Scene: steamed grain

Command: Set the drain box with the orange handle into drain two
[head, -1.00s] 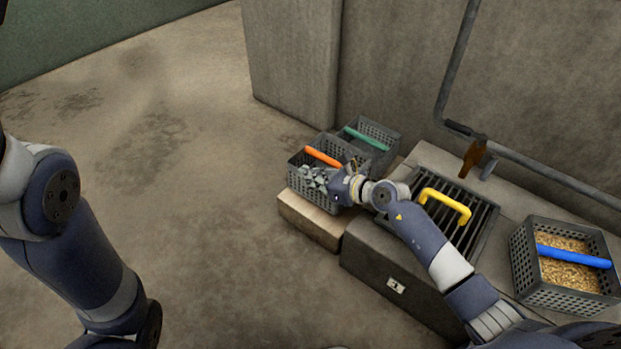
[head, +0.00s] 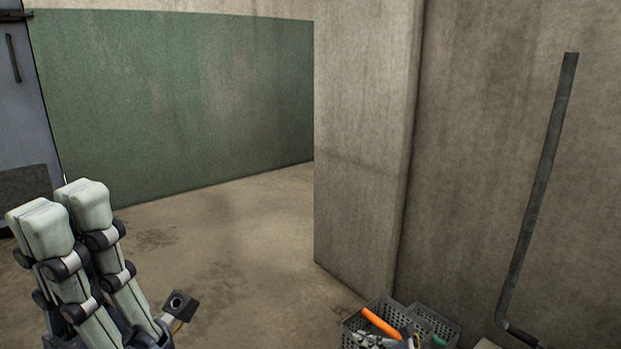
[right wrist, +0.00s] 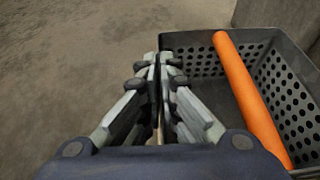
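The drain box with the orange handle (head: 381,321) is a grey perforated box at the bottom of the head view, cut off by the frame. In the right wrist view its perforated wall (right wrist: 298,120) and orange handle (right wrist: 245,90) show at the right; the inside that shows looks empty. My right gripper (right wrist: 157,62) is shut beside the handle, at the box's left edge, not around the handle. Whether the rim is between its fingers is hidden. My left gripper (head: 65,212) is raised at lower left, its fingers close together, empty. Drain two cannot be made out now.
A grey box with a green handle (head: 440,322) stands right behind the orange-handled one. A concrete pillar (head: 362,150) and wall stand behind them. A bent pipe (head: 537,190) runs down the wall at right. The floor (head: 240,230) at left is open.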

